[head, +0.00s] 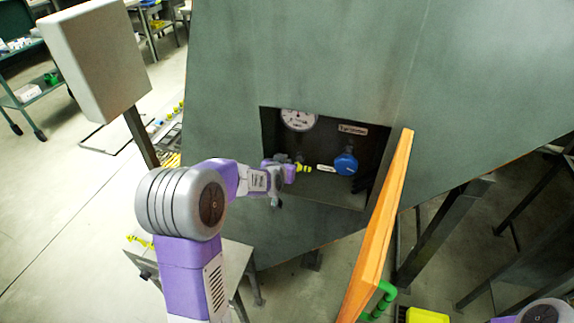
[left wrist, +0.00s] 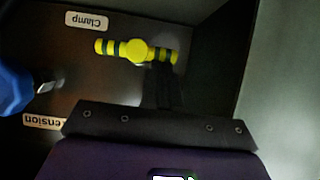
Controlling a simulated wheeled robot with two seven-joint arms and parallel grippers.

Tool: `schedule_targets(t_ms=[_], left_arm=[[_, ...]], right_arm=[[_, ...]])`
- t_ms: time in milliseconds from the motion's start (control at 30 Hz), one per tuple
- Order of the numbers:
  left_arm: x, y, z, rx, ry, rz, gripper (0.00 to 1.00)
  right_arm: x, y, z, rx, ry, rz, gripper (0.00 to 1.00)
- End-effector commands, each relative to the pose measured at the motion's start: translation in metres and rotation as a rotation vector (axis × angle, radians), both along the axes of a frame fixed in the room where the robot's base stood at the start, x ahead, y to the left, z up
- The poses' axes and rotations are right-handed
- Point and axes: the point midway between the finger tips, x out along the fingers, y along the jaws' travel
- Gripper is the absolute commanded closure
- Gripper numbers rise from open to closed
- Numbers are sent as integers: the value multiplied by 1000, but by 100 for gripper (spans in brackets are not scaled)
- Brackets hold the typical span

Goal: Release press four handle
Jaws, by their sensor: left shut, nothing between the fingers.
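The yellow handle with dark bands (head: 304,168) is inside the open recess of the grey-green press. In the left wrist view the handle (left wrist: 137,50) lies nearly level, with a round yellow hub, under a label reading "Clamp" upside down. My left gripper (head: 291,172) reaches into the recess just left of the handle. It is shut and empty. In the left wrist view its dark fingers (left wrist: 164,84) end at the right half of the handle; I cannot tell whether they touch it. My right gripper is not in view.
A blue knob (head: 345,163) sits right of the handle and a round gauge (head: 298,119) above it. An orange door (head: 378,235) stands open on the right, with a green handle (head: 381,300). A grey box on a post (head: 97,58) stands at the left.

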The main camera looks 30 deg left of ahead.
Motion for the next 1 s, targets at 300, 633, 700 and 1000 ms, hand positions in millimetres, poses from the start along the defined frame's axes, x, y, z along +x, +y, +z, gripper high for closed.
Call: schedule_targets(t_ms=[300, 633, 700, 1000], left_arm=[[-1, 3, -4, 0, 3, 2, 100], [-2, 5, -6, 0, 4, 3, 100], [-1, 4, -6, 0, 4, 3, 100], [-2, 4, 2, 1, 3, 3, 100]], right_arm=[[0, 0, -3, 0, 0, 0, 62], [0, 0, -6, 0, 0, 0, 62], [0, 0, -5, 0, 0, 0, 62], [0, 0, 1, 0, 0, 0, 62]])
